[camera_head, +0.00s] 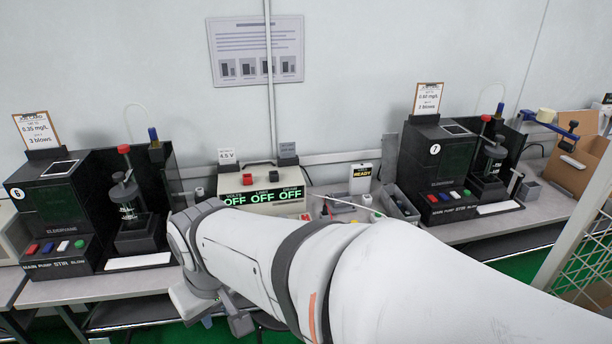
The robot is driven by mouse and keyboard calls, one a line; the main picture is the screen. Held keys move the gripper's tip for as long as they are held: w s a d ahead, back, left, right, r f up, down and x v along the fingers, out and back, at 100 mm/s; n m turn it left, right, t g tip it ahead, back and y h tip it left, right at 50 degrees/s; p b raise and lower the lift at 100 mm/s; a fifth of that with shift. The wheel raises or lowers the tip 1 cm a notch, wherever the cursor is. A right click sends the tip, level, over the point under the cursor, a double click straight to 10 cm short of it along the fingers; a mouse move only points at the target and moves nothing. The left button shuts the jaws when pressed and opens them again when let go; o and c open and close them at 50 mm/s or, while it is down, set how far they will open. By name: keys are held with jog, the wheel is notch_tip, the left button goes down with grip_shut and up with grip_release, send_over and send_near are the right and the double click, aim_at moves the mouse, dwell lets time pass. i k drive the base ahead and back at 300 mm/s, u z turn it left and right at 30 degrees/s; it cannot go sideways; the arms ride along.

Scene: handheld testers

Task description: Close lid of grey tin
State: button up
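I cannot pick out a grey tin or its lid with certainty. A grey open-topped container (398,207) with dark contents stands on the bench right of centre, left of tester 7. A small grey box (529,191) stands at the right of tester 7; whether it has a lid is too small to tell. My white arm crosses from the lower right and hides part of the bench. My gripper (238,323) hangs low at the front left of the bench, apart from both containers. Its fingers are small and partly hidden, so their opening does not show.
Tester 6 (60,205) stands at the left and tester 7 (440,165) at the right. A display box reading OFF (262,200) stands between them. A cardboard box (577,170) and a mesh panel (590,240) are at the far right. The bench (560,205) has little free room.

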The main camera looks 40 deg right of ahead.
aim_at(389, 147)
jog(key=z, duration=3.3)
jog(key=k, duration=1.2)
jog(key=u, duration=0.85)
jog(key=i, duration=1.25)
jog(key=u, duration=0.1)
